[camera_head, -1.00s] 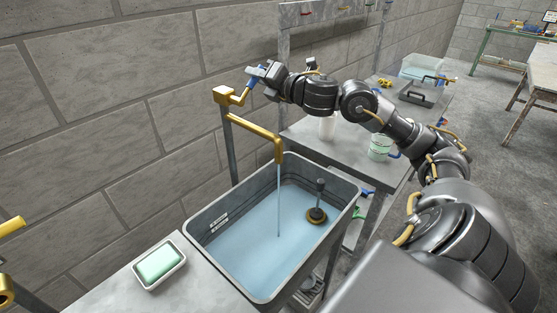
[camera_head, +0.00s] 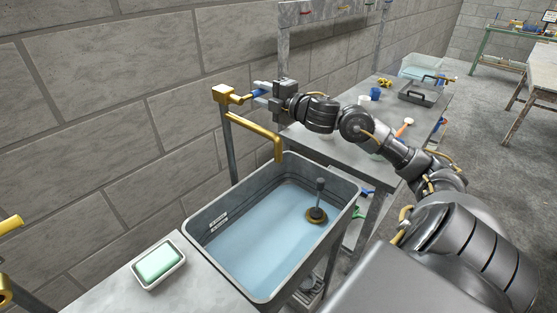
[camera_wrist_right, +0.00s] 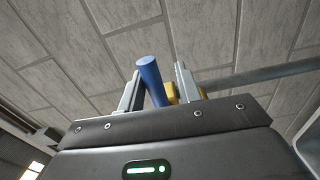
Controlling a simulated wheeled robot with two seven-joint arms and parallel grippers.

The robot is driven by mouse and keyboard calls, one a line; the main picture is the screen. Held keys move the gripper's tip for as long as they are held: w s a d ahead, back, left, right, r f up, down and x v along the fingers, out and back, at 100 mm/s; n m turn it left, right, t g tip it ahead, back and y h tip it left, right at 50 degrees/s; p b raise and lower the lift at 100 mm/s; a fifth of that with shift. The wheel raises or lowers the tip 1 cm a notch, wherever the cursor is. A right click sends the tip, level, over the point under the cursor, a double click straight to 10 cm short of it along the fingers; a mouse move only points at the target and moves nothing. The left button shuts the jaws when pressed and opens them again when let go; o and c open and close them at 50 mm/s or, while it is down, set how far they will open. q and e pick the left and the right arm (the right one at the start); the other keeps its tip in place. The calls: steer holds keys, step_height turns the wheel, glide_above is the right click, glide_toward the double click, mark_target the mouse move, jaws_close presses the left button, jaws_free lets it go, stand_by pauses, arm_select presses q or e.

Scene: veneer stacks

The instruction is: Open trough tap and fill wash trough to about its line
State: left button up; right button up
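The brass tap (camera_head: 262,132) stands over the grey wash trough (camera_head: 262,298), its spout pointing down with no stream below it. The trough holds pale blue water (camera_head: 265,235), its surface a little below a small white label (camera_head: 220,222) on the left inner wall. A dark-handled plug (camera_head: 318,205) stands in the water at the right. The tap's blue lever (camera_head: 259,94) points right, roughly level. My right gripper (camera_head: 265,94) is open around it. In the right wrist view the lever (camera_wrist_right: 151,78) lies between the fingers, nearer the left one, with a gap at the right. My left gripper is out of view.
A green soap bar in a white dish (camera_head: 158,263) sits on the ledge left of the trough. A grey bench (camera_head: 345,150) behind my right arm holds cups, a dark tray (camera_head: 418,95) and a clear bin (camera_head: 425,66). The block wall is close behind the tap.

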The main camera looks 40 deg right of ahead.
steer(key=shift+o, duration=0.3)
steer(key=shift+r, duration=0.1)
steer(key=s+b, duration=0.1)
steer(key=s, duration=0.6)
steer(key=shift+d, duration=0.3)
steer(key=shift+r, duration=0.1)
